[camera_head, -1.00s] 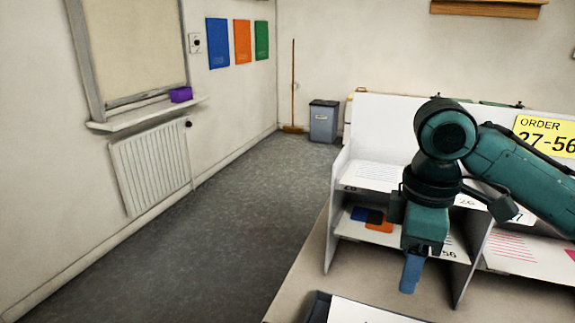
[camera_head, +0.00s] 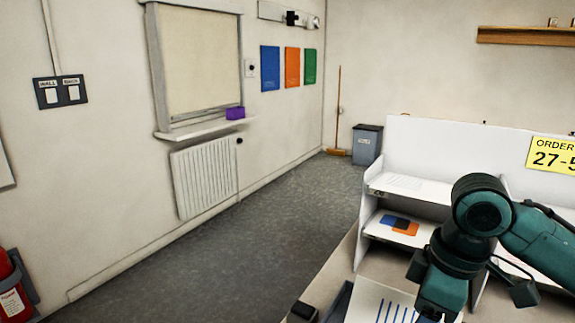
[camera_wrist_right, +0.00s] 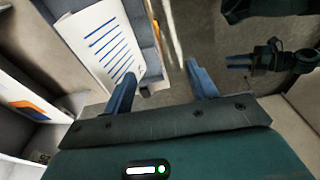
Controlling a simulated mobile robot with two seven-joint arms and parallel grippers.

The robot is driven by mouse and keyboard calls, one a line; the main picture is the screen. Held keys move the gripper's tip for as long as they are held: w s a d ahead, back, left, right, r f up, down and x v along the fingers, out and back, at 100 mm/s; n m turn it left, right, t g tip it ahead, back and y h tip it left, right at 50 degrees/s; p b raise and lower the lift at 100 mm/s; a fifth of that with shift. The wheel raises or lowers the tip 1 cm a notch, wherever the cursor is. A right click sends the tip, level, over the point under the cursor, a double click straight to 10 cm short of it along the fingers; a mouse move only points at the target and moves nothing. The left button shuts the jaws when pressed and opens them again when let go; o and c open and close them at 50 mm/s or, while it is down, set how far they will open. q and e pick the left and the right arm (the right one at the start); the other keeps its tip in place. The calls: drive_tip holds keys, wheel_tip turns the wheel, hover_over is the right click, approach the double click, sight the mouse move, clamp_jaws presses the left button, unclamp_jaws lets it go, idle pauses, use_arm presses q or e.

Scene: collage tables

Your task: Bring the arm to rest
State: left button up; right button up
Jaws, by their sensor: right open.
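My right arm comes in from the right in the head view, in front of the white shelf unit (camera_head: 440,138). My right gripper (camera_wrist_right: 161,86) is open in the right wrist view, its two blue fingers apart with nothing between them. In the head view its fingertips are cut off by the bottom edge. A white sheet with blue lines (camera_wrist_right: 104,42) lies in a dark tray beside the left finger in the wrist view; it also shows in the head view (camera_head: 382,306). A dark gripper with blue fingers (camera_wrist_right: 240,62), apparently my left, shows at upper right in the wrist view; its opening is unclear.
The shelf unit holds a card with blue, dark and orange squares (camera_head: 400,224) and carries a yellow order sign (camera_head: 553,155). A small dark block (camera_head: 303,311) is at the table's left edge. Open grey floor (camera_head: 250,250) lies left of the table. A grey bin (camera_head: 367,145) stands behind.

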drive_tip(key=w+a+f+m+t+y+p, duration=0.2)
drive_tip(key=a+f+m+t+y+p, duration=0.25)
drive_tip(key=a+f, duration=0.85)
drive_tip(key=s+d+f+m+t+h, duration=0.2)
drive_tip(key=s+d+f+m+t, duration=0.2)
drive_tip(key=s+d+f, duration=0.3)
drive_tip(key=s+f+t, duration=0.1)
drive_tip(key=s+f, duration=0.3)
drive_tip(key=s, duration=0.1)
drive_tip(key=shift+d+f+h, duration=0.15)
drive_tip(key=shift+d+h, duration=0.2)
drive_tip(key=shift+d, duration=0.05)
use_arm(q)
drive_tip(key=shift+s+a+r+g+y, duration=0.25)
drive_tip(key=shift+a+r+g+y, duration=0.2)
drive_tip(key=shift+a+r, duration=0.3)
use_arm(e)
drive_tip(key=shift+s+d+t, duration=0.1)
drive_tip(key=shift+t, duration=0.15)
